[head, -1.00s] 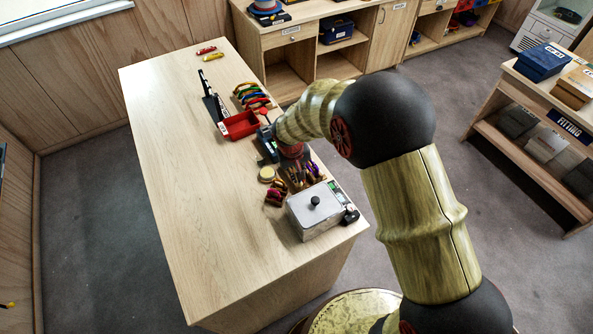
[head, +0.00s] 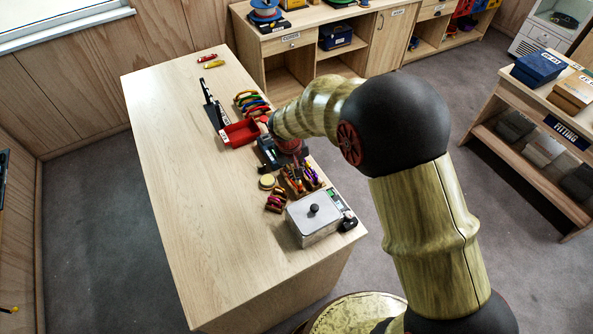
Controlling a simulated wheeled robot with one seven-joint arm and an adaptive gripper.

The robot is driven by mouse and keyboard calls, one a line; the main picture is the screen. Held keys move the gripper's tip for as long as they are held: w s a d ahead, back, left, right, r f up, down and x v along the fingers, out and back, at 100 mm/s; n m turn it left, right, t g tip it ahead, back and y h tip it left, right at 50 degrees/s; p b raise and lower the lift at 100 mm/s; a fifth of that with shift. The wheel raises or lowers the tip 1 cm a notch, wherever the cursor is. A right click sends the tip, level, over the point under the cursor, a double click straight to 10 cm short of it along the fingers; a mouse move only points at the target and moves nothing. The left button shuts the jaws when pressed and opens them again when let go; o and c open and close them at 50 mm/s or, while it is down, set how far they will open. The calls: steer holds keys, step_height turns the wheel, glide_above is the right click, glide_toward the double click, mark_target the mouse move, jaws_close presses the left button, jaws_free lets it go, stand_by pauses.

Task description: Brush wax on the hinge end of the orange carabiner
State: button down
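My gripper (head: 290,153) is at the end of my arm, over the right side of the table near a small dark device. Its fingers are too small and hidden to show whether they are open or shut. Several coloured carabiner-like loops (head: 250,101) hang or lie in a row at the back right of the table. I cannot tell for sure which is the orange carabiner. A holder with brushes and thin tools (head: 302,178) stands just in front of my gripper. A small round yellowish tin (head: 267,181), perhaps the wax, sits left of it.
A red tray (head: 241,133) and a black stand (head: 214,108) are behind the dark device (head: 268,154). A lidded metal box (head: 314,215) is at the front right. Red and yellow pieces (head: 211,61) lie far back. The table's left half (head: 185,180) is clear.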

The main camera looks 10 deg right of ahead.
steer(key=shift+w+p+v, duration=0.15)
steer(key=shift+p+v, duration=0.25)
steer(key=shift+v, duration=0.35)
steer(key=shift+w+p+v, duration=0.15)
steer(key=shift+p+v, duration=0.25)
steer(key=shift+v, duration=0.35)
